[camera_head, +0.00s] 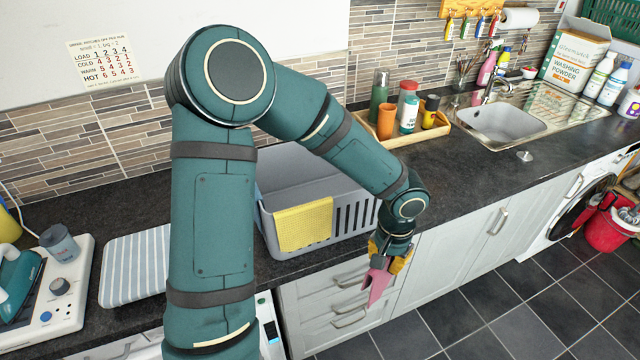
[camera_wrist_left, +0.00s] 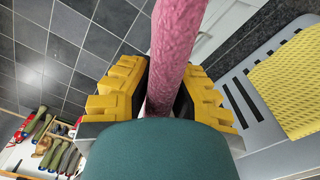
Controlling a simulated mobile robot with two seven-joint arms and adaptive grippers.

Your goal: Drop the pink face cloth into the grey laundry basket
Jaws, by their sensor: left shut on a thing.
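The pink face cloth (camera_head: 377,284) hangs from my left gripper (camera_head: 388,256), in front of the counter's front edge and over the drawers. In the left wrist view the cloth (camera_wrist_left: 172,50) runs up between the yellow finger pads of the left gripper (camera_wrist_left: 158,92), which are shut on it. The grey laundry basket (camera_head: 352,216) stands on the dark counter, just left of and behind the gripper. A yellow cloth (camera_head: 304,225) hangs over its front rim. My left arm hides part of the basket. My right gripper is not in view.
A wooden tray (camera_head: 400,137) of bottles and cups stands right of the basket, before the sink (camera_head: 508,122). A striped cloth (camera_head: 135,265) and a white board with an iron (camera_head: 45,300) lie at the left. Bare counter lies right of the basket.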

